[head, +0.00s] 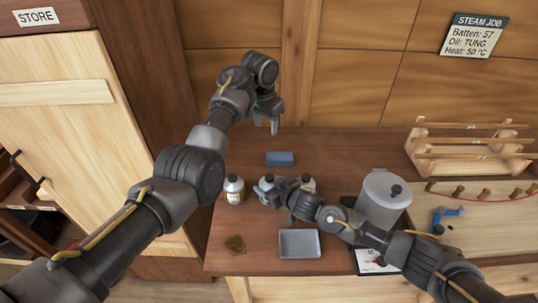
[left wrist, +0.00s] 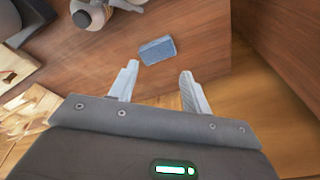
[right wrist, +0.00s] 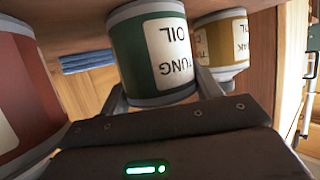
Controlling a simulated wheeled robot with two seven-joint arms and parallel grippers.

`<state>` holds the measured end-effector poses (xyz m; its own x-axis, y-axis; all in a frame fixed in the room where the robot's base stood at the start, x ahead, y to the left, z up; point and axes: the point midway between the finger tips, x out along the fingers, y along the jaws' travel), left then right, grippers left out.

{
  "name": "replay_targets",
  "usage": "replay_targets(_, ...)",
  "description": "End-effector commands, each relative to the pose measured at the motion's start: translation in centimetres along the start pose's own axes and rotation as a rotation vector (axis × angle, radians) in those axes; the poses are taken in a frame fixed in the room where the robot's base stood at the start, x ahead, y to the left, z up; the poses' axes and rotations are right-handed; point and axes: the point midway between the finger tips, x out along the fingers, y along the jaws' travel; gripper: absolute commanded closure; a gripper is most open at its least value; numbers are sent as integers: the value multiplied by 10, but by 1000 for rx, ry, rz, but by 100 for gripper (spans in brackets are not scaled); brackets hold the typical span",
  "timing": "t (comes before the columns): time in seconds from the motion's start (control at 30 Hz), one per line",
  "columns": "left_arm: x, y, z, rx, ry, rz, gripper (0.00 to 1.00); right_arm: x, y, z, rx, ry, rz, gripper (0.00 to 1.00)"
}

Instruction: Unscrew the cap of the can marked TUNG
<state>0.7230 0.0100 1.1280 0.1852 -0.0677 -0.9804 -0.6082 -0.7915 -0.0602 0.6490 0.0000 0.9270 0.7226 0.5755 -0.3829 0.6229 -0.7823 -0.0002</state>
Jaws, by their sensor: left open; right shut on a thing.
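The green can marked TUNG OIL (right wrist: 155,55) fills the middle of the right wrist view, upside down there. In the head view the TUNG can (head: 266,182) is the middle one of a row of three and is partly hidden by my right gripper. My right gripper (head: 275,190) is shut on this can's body, a finger on each side. The can appears to stand on the bench. Its cap is hard to make out. My left gripper (head: 268,124) is open and empty above the back of the bench. Its spread fingers show in the left wrist view (left wrist: 160,85).
A yellow-labelled can (head: 234,190) and a red can (right wrist: 15,90) flank the TUNG can. A blue block (head: 280,159) lies behind. A grey tray (head: 300,243) lies in front, a large grey pot (head: 383,203) to the right. A sign (head: 473,36) reads Oil: TUNG.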

Motion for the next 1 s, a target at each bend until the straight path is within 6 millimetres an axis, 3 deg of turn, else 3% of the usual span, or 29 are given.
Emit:
replay_targets(0.37,19,9,22,752,-85,17,52,0,0,0,0,-1,0,100)
replay_targets(0.7,36,31,44,1447,-115,118,52,0,0,0,0,-1,0,100)
replay_targets(1.0,45,51,59,1921,-76,206,52,0,0,0,0,-1,0,100)
